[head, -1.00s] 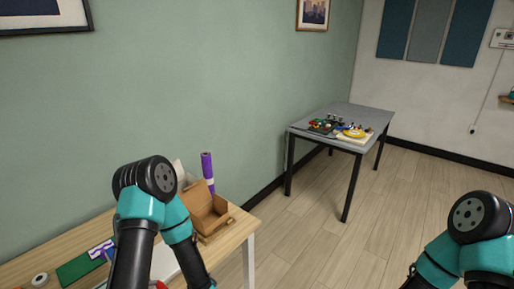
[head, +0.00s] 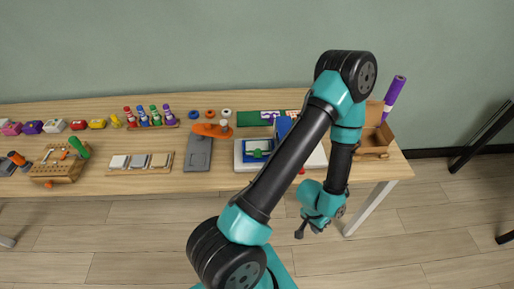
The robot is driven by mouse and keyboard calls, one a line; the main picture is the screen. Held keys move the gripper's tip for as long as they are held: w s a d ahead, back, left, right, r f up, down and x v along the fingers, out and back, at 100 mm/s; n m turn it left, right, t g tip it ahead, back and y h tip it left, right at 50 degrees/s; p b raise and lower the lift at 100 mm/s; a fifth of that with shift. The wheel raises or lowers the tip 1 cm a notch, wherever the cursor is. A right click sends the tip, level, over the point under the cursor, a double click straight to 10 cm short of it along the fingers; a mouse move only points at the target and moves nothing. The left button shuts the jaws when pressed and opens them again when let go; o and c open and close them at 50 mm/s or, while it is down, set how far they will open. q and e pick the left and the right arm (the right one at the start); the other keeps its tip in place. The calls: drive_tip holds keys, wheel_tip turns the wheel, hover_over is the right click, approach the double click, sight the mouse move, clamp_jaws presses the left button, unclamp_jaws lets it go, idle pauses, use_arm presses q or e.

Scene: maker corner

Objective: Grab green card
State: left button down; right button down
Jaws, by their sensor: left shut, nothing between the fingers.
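A flat green rectangle (head: 258,118), which looks like the green card, lies at the back of the wooden table, left of a white-and-purple patterned piece (head: 293,113). A smaller green piece (head: 258,154) sits in a blue-and-white frame nearer the front; I cannot tell which green piece is the card. My left arm crosses in front of this part of the table and hides some of it. My left gripper (head: 301,232) is shut and empty, off the table's front edge, apart from both green pieces. My right gripper is not in view.
Floor in front is clear.

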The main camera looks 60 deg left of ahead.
use_arm(q)
drive_tip(key=c, duration=1.8)
unclamp_jaws()
drive_tip(key=o, duration=0.9)
drive_tip(key=shift+a, duration=0.15)
